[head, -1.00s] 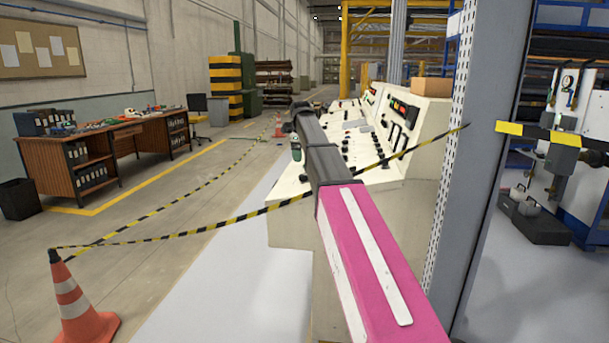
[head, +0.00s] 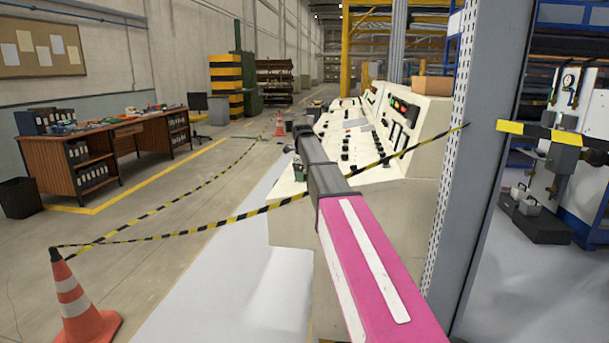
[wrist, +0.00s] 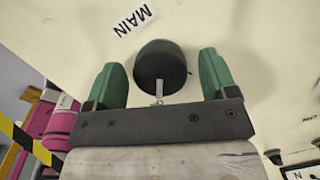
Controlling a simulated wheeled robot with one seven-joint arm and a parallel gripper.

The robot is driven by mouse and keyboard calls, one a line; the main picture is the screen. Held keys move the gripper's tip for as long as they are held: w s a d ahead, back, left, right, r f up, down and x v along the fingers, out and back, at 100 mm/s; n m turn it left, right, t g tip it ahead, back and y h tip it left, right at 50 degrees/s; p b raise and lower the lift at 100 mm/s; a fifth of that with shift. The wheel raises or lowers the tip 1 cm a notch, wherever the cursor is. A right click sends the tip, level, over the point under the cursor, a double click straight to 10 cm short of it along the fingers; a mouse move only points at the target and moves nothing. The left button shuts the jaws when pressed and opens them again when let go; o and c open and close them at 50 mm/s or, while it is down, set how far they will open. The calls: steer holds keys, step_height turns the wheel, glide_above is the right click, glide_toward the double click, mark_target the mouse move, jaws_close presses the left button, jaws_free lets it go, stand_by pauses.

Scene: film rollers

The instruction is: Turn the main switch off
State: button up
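The main switch is a round black knob (wrist: 160,66) on a cream panel. It shows in the wrist view beside a white label reading MAIN (wrist: 133,20). A small metal tab on the knob points down in the picture, toward my gripper's palm. My gripper (wrist: 161,62) is open, with one green finger on each side of the knob. A gap shows between each finger and the knob. In the head view the gripper's green part (head: 299,170) shows at the near left end of the cream control console (head: 395,205). The knob is hidden there.
Black-and-yellow tape (head: 255,212) runs from an orange cone (head: 80,300) across the console's front to a grey post (head: 490,170) on the right. A desk (head: 110,150) stands at the left.

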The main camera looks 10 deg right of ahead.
steer(key=c, duration=0.8)
steer(key=shift+n, duration=0.4)
steer(key=n, duration=0.2)
steer(key=shift+w+n+g, duration=0.1)
steer(key=shift+n+g, duration=0.3)
steer(key=n, duration=0.3)
steer(key=shift+n+g+y, duration=0.3)
steer(key=n+g, duration=0.1)
steer(key=n, duration=0.5)
steer(key=shift+n+g, duration=0.3)
steer(key=shift+n, duration=0.1)
